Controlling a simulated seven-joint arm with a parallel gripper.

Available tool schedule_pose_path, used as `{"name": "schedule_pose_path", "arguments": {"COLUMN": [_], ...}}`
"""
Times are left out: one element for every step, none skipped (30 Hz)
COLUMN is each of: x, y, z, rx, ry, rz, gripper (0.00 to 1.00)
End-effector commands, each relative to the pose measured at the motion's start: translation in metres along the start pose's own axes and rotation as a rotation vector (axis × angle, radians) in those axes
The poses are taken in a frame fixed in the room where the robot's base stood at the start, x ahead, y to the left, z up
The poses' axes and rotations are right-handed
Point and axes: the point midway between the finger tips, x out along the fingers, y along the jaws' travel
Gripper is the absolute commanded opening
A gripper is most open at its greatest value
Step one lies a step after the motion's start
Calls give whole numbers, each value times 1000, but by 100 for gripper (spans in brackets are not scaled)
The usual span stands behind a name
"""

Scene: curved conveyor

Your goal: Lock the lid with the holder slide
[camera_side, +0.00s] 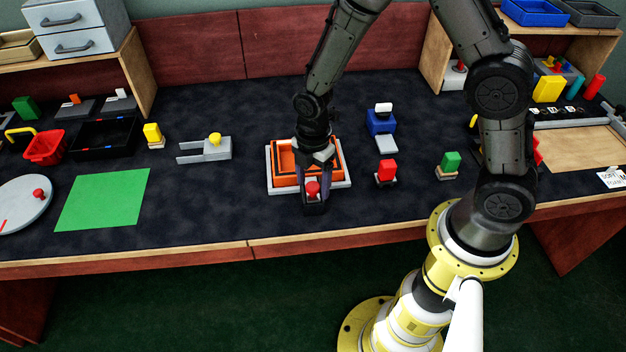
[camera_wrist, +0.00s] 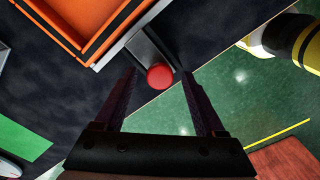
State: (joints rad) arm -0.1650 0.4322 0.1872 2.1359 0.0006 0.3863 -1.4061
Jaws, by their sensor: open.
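An orange open box (camera_side: 284,157) sits on a pale grey base plate (camera_side: 344,184) near the front middle of the table. It also shows at the top left of the wrist view (camera_wrist: 62,22). A red round knob (camera_side: 312,188) stands on a short grey slide at the box's front side. In the wrist view the knob (camera_wrist: 160,76) sits at the end of the grey slide (camera_wrist: 145,48). My gripper (camera_side: 314,201) is open and low over the front of the box. Its fingers (camera_wrist: 158,78) are on either side of the knob; contact is not clear. No separate lid is clearly distinguishable.
A red block (camera_side: 386,170) and a green block (camera_side: 450,162) stand right of the box. A grey forked piece with a yellow knob (camera_side: 215,140) lies left. A blue and grey piece (camera_side: 381,125) stands behind. The table's front edge is close to my gripper.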

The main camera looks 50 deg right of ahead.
Motion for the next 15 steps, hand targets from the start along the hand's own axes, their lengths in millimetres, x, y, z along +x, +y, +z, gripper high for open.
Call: {"name": "schedule_pose_path", "arguments": {"x": [0, 0, 0, 0, 0, 0, 0, 0, 0, 0, 0, 0, 0, 0, 0], "y": [0, 0, 0, 0, 0, 0, 0, 0, 0, 0, 0, 0, 0, 0, 0], "z": [0, 0, 0, 0, 0, 0, 0, 0, 0, 0, 0, 0, 0, 0, 0], "rx": [0, 0, 0, 0, 0, 0, 0, 0, 0, 0, 0, 0, 0, 0, 0], "ry": [0, 0, 0, 0, 0, 0, 0, 0, 0, 0, 0, 0, 0, 0, 0], "rz": [0, 0, 0, 0, 0, 0, 0, 0, 0, 0, 0, 0, 0, 0, 0], "gripper": [72, 72, 72, 72, 70, 63, 57, 52, 45, 39, 34, 27, 21, 16, 9]}}
